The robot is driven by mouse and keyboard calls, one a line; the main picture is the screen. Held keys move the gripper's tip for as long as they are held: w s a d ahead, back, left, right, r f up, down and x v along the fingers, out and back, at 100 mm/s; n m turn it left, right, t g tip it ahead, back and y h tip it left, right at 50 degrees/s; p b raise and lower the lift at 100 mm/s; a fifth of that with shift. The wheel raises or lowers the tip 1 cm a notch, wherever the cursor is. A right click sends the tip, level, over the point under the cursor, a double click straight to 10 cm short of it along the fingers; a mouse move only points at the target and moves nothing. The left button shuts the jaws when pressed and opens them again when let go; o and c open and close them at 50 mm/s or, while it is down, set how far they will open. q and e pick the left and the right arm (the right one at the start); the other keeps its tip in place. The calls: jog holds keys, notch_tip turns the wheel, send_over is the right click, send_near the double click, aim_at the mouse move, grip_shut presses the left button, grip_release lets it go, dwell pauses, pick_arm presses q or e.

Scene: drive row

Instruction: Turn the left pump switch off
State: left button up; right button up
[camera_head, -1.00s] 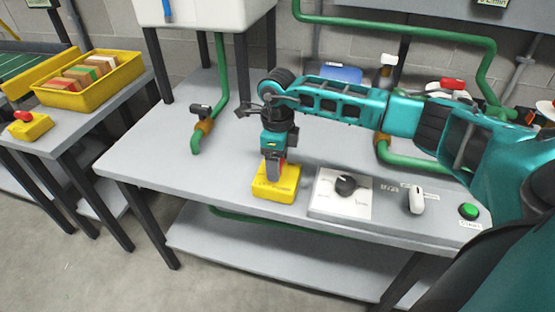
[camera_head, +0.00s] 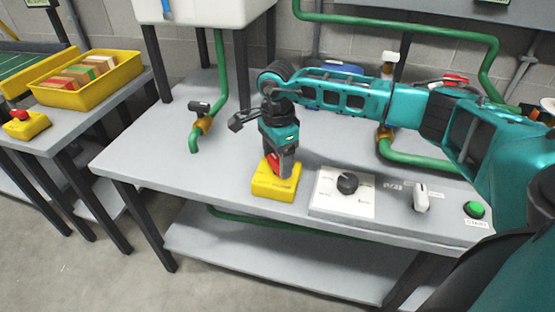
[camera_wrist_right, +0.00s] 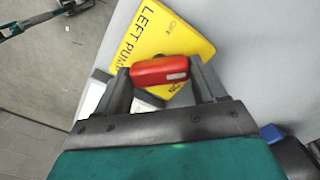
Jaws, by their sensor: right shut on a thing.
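The left pump switch is a yellow box (camera_head: 272,189) with a red handle (camera_head: 272,162), at the front edge of the grey table. My right gripper (camera_head: 283,168) points down at it and is shut on the red handle. In the right wrist view the red handle (camera_wrist_right: 160,70) lies between the two fingers. The yellow plate (camera_wrist_right: 168,38) reads "LEFT PUMP", with one small mark at its far end and another, partly hidden, below the handle. A small teal and dark part, perhaps my left arm, shows at that view's top left; its jaws are too small to read.
A dial panel (camera_head: 346,191), a white switch (camera_head: 421,196) and a green button (camera_head: 474,209) stand right of the box. Green pipes with valves (camera_head: 203,126) rise behind. Another yellow box with a red knob (camera_head: 26,124) is on the left table.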

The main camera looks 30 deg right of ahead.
jog(key=n+b, duration=0.1)
jog(key=n, duration=0.4)
jog(key=shift+n, duration=0.3)
pick_arm(q)
jog(key=shift+w+d+f+b, duration=0.15)
jog(key=shift+f+b, duration=0.4)
jog(key=shift+f, duration=0.2)
pick_arm(e)
jog(key=shift+n, duration=1.6)
pick_arm(q)
jog(key=shift+f, duration=0.1)
pick_arm(e)
jog(key=shift+n, duration=0.3)
jog(key=o, duration=1)
jog(key=shift+o, duration=0.2)
jog(key=shift+r, duration=0.1)
